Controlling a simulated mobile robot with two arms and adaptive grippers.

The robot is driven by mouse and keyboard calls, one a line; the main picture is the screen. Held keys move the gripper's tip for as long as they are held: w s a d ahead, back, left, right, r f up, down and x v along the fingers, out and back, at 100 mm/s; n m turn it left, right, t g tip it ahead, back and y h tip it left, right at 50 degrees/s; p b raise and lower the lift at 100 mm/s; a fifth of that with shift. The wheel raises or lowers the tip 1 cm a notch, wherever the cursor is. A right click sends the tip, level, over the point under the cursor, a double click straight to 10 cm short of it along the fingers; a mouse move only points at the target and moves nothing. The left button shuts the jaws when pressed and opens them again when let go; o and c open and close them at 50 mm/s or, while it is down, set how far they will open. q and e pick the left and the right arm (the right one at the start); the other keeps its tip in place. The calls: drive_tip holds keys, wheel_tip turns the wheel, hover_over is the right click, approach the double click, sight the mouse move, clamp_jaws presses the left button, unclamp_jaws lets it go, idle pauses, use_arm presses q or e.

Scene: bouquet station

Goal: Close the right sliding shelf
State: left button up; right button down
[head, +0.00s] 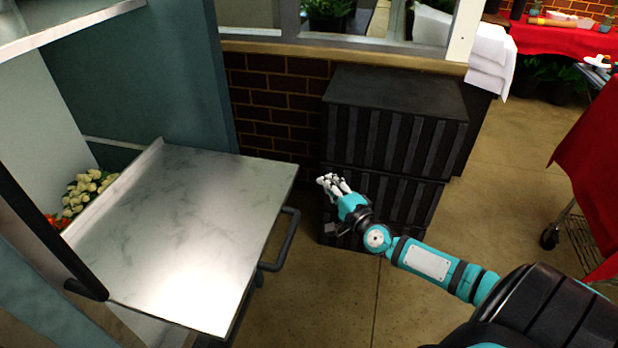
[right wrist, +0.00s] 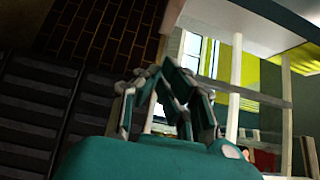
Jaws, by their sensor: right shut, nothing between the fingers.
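The sliding shelf (head: 190,230) is a pale marbled metal tray, pulled out of the teal cabinet (head: 135,75) at the left of the head view. A dark bar handle (head: 283,240) sits on its right-hand front edge. My right gripper (head: 328,181) is shut and empty, to the right of the shelf and apart from it, in front of the black ribbed crates. In the right wrist view its fingers (right wrist: 165,75) stand together with nothing between them. My left gripper is not in view.
Stacked black ribbed crates (head: 395,120) stand against a brick wall (head: 275,100) beyond the shelf. Flowers (head: 85,190) lie inside the cabinet behind the shelf's raised back lip. A cart with red cloth (head: 590,170) is at the right. The floor (head: 330,290) between shelf and arm is clear.

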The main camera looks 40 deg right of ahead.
drive_tip(key=w, duration=0.1)
drive_tip(key=w+a, duration=0.1)
drive_tip(key=w, duration=0.1)
drive_tip(key=w+a, duration=0.1)
drive_tip(key=w, duration=0.1)
drive_tip(key=shift+w+a+p, duration=0.2)
drive_tip(key=shift+p, duration=0.1)
drive_tip(key=shift+a, duration=0.1)
